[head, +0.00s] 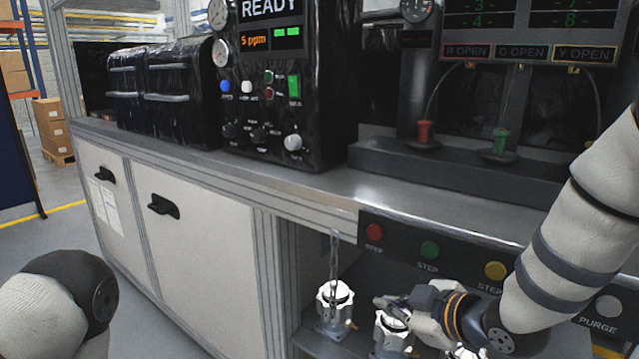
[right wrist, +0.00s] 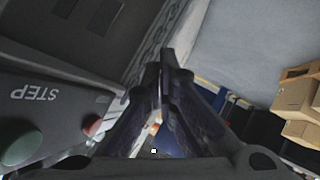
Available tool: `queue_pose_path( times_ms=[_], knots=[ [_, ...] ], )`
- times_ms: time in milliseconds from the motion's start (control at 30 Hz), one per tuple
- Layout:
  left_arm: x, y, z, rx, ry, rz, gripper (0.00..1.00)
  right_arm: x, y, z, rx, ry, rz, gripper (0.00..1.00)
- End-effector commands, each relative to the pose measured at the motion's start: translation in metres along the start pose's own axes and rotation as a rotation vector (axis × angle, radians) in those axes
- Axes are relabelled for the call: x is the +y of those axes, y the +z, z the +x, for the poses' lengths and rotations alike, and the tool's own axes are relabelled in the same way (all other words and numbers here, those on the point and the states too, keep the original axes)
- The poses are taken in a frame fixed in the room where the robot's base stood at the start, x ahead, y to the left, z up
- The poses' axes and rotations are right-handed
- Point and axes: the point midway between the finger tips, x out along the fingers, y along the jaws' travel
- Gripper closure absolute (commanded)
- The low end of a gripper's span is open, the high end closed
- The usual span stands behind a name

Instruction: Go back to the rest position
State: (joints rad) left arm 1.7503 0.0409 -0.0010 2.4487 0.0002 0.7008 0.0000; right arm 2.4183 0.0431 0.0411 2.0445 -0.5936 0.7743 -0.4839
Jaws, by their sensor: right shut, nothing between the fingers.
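My right gripper (head: 382,302) is in front of the bench, beside and above the silver machined housings. In the right wrist view its two dark fingers (right wrist: 165,72) meet at the tips, shut with nothing between them. One housing (head: 333,305) stands to its left on the lower shelf. A second housing (head: 391,338) is just below it in the picture, partly covered by the gripper. My left arm shows only as a rounded link at the lower left; its gripper is outside the view.
Red (head: 374,232), green (head: 429,250) and yellow (head: 494,271) buttons line the bench's front panel, close to my right arm. A chain (head: 335,255) hangs above the left housing. A black READY unit (head: 268,100) stands on the bench. Open floor lies at the left.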

Motion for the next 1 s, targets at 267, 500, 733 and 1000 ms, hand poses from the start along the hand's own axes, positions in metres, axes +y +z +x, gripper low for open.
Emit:
queue_pose_path(
  times_ms=[267,500,733,1000],
  knots=[
    [0.001,0.0,-0.001,0.0,0.001,0.001,0.6,-0.187,0.192,-0.066,-0.579,-0.142,0.651,1.0],
    [0.001,0.0,-0.001,0.001,0.001,0.001,0.6,-0.303,0.269,-0.185,-1.063,-0.111,0.989,1.0],
    [0.001,0.0,-0.001,0.001,0.001,0.001,0.6,-0.326,0.28,-0.22,-1.187,-0.082,1.054,1.0],
    [0.001,0.0,-0.001,0.0,0.001,0.001,0.6,-0.325,0.279,-0.219,-1.183,-0.083,1.051,1.0]
  ],
)
